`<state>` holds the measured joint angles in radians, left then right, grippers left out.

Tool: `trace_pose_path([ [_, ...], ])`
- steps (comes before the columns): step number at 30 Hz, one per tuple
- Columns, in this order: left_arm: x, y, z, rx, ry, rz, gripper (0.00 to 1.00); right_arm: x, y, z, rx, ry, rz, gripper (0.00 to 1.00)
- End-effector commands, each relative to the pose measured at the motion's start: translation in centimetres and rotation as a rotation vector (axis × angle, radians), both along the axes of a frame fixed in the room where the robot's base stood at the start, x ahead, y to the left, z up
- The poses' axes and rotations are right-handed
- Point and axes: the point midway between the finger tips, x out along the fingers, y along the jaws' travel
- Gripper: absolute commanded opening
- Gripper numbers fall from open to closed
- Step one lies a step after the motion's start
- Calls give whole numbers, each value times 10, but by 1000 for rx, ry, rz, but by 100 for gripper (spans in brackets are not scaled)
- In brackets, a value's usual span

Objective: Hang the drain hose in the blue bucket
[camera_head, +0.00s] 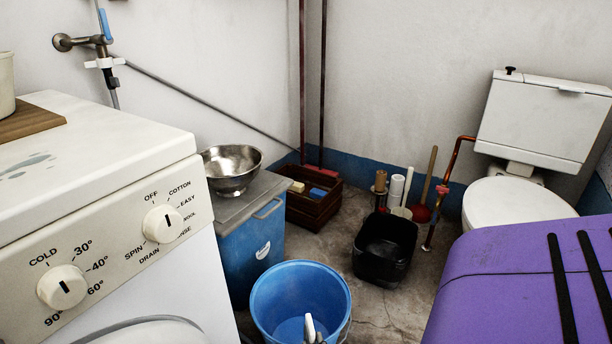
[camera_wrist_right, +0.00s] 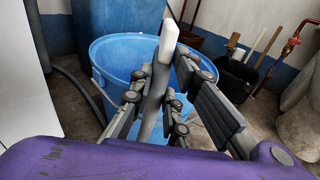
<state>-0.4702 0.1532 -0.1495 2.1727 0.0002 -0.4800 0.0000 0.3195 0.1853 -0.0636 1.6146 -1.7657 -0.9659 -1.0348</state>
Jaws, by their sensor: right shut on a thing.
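The blue bucket (camera_head: 268,318) stands on the floor at the bottom centre of the head view and fills the middle of the right wrist view (camera_wrist_right: 105,50). The drain hose is grey with a pale end; that end shows over the bucket's opening in the head view (camera_head: 309,326). My right gripper (camera_wrist_right: 157,100) is shut on the hose (camera_wrist_right: 154,112), below its pale end, which points up in the wrist view. In the head view only the gripper's tip (camera_head: 316,339) shows at the bottom edge. I cannot tell the hose end's height over the rim. My left gripper is out of view.
The washing machine (camera_head: 110,215) stands left of the bucket. A blue bin (camera_head: 258,255) with a steel bowl (camera_head: 232,170) on its lid is behind. A black tub (camera_head: 383,262) stands right of the bucket, with bare floor between. A toilet (camera_head: 515,203) is farther right.

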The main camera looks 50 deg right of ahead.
Motion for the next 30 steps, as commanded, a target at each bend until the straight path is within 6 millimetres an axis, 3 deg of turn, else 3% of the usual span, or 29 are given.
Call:
trace_pose_path([
  [12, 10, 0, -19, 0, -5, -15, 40, -2, 0, -31, 0, 4, -1, 0],
  [29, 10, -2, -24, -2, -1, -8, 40, -1, 0, -38, 1, 2, 0, 0],
  [30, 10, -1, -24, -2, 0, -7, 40, -1, 0, -38, 1, 2, 0, 17],
])
